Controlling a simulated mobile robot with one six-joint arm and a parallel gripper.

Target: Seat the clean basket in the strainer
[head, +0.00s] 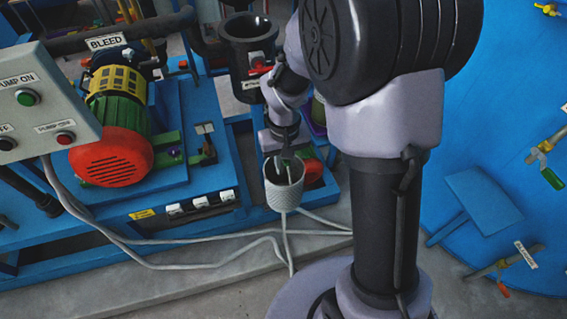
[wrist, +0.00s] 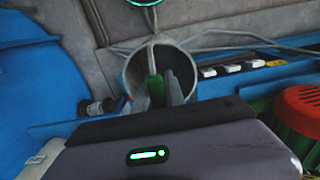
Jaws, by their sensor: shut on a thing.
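The clean basket (head: 284,194) is a pale grey mesh cup, open at the top, hanging roughly upright. My gripper (head: 285,160) is above it, with its fingers reaching into the mouth and shut on it; the exact grip point is hard to see. In the wrist view the basket (wrist: 184,62) shows as a round open rim, with my gripper's fingers (wrist: 164,88) in front of it. The strainer (head: 247,72) appears to be the black open-topped cylinder on the blue frame, behind and left of the basket. The basket is clear of it. The inside bottom of the strainer is hidden.
A green and red motor (head: 112,150) stands left of the basket on a blue skid. A grey control box (head: 45,105) is at far left. Pale cables (head: 235,262) run over the floor below the basket. A large blue surface (head: 470,130) is at right.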

